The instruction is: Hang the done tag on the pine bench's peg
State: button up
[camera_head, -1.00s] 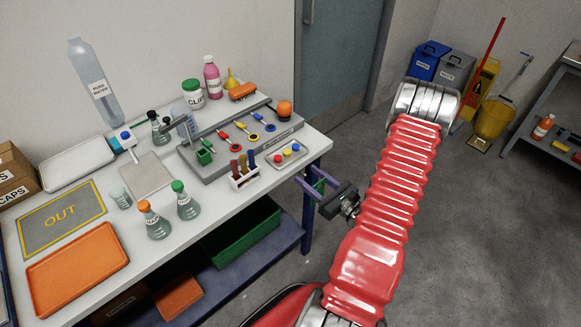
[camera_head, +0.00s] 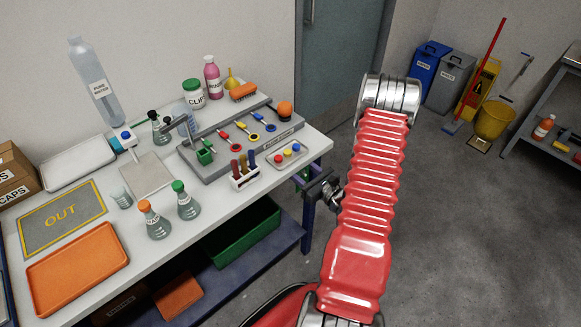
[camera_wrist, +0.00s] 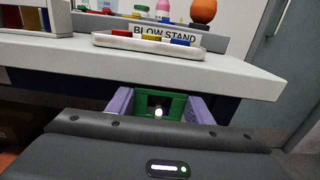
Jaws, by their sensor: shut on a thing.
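My gripper (camera_head: 312,181) is at the right end of the white-topped bench (camera_head: 225,207), just below the level of its top. In the wrist view, its two purple fingers (camera_wrist: 158,108) are shut on a green piece with a dark middle, which appears to be the done tag (camera_wrist: 178,103). A small bright spot shows in front of the dark middle. The bench edge (camera_wrist: 230,77) is above the fingers in that view. I cannot make out a peg in either view, and no label tells whether this is the pine bench.
The blow stand (camera_head: 216,164), a tray of coloured caps (camera_head: 271,162) and a tube rack (camera_head: 244,181) stand near the bench's right end. A green crate (camera_head: 243,245) sits on the lower shelf. Open floor (camera_head: 450,230) lies to the right.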

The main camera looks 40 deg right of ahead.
jog(key=shift+w+f, duration=0.5)
jog(key=shift+f, duration=0.05)
jog(key=shift+f, duration=0.2)
jog(key=o, duration=1)
jog(key=s, duration=1.3)
jog(key=shift+s+d+r, duration=0.15)
jog(key=shift+s+r, duration=0.05)
jog(key=shift+s, duration=0.2)
